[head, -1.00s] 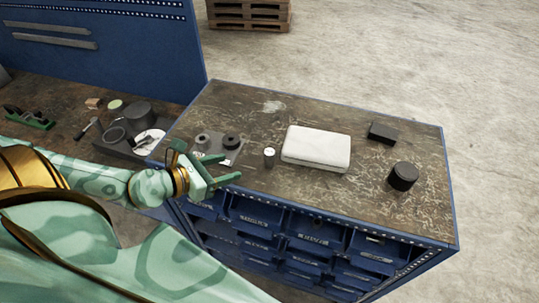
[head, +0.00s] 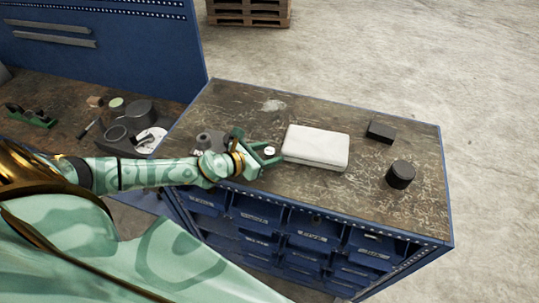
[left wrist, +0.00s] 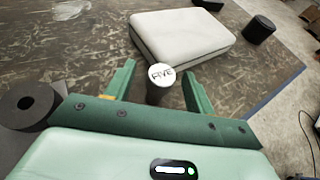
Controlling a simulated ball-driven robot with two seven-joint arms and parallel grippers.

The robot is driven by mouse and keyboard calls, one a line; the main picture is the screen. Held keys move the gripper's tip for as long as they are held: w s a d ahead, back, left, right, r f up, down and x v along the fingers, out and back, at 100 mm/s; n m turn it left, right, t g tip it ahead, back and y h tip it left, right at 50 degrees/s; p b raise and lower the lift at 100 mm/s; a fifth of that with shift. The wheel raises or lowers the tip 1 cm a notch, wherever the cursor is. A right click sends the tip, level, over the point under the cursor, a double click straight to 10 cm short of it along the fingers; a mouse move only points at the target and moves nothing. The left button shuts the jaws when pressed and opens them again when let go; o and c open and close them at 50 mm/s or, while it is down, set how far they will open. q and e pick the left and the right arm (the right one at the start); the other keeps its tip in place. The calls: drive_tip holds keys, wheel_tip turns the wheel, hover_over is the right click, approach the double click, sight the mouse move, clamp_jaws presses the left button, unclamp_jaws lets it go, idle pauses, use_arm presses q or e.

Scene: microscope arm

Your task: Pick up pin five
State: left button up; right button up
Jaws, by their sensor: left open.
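Pin five is a small grey cylinder with a white top marked FIVE (left wrist: 161,75). In the left wrist view it stands upright between the two fingers of my open left gripper (left wrist: 158,88). I cannot tell whether either finger touches it. In the head view the pale top of pin five (head: 269,151) shows between the fingers of my left gripper (head: 262,153), and its lower part is hidden. My right gripper is not in view.
A white case (head: 316,147) lies just right of pin five. A black block (head: 381,132) and a black cylinder (head: 400,174) stand further right. Dark round parts (head: 206,142) sit left, partly behind my gripper. The worktop (head: 240,105) is clear behind.

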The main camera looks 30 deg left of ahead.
use_arm(q)
drive_tip(key=shift+w+d+f, duration=0.25)
drive_tip(key=shift+w, duration=0.25)
drive_tip(key=shift+s, duration=0.1)
drive_tip(key=c, duration=0.6)
clamp_jaws()
drive_tip(key=shift+r, duration=0.1)
